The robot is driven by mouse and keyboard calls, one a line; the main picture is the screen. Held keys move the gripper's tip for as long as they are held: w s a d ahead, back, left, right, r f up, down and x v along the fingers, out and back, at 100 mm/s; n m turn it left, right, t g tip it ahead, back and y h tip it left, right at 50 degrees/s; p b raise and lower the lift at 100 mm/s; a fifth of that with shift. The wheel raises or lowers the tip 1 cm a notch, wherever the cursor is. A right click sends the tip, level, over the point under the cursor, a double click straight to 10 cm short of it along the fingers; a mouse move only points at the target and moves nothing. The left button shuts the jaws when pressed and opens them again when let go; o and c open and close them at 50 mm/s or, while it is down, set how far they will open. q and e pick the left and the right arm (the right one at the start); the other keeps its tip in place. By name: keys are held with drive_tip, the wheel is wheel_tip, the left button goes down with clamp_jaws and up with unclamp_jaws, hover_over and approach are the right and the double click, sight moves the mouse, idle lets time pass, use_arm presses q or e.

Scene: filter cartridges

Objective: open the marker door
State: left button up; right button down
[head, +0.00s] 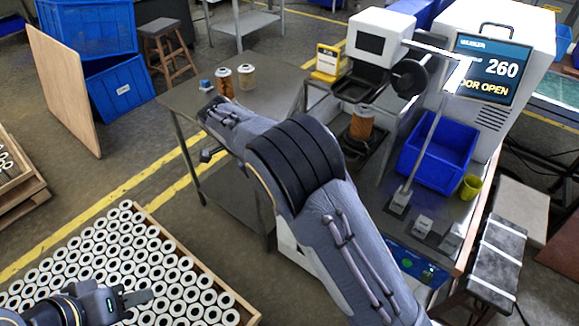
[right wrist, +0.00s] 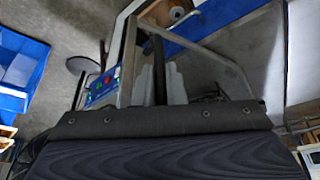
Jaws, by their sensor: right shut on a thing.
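The marker (head: 378,30) is a white machine on the metal bench, with an orange cartridge (head: 362,125) under its head. In the right wrist view my right gripper (right wrist: 160,82) is shut on a dark upright bar, apparently a handle. My left gripper (head: 137,298) is over the crate of cartridges, its jaws unclear.
A blue bin (head: 437,145) and a yellow cup (head: 471,186) stand on the bench at right. Two cartridges (head: 246,77) (head: 225,81) stand on the side table (head: 185,98). Blue crates (head: 122,88) and a wooden board (head: 62,88) are at left.

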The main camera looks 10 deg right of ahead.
drive_tip(key=w+a+m+g+p, duration=0.1)
drive_tip(key=w+a+m+p, duration=0.1)
drive_tip(key=w+a+p, duration=0.4)
drive_tip(key=shift+w+a+m+p, duration=0.3)
drive_tip(key=shift+w+a+p, duration=0.05)
drive_tip(key=shift+w+p, duration=0.15)
idle(0.3)
drive_tip(key=c, duration=1.5)
unclamp_jaws()
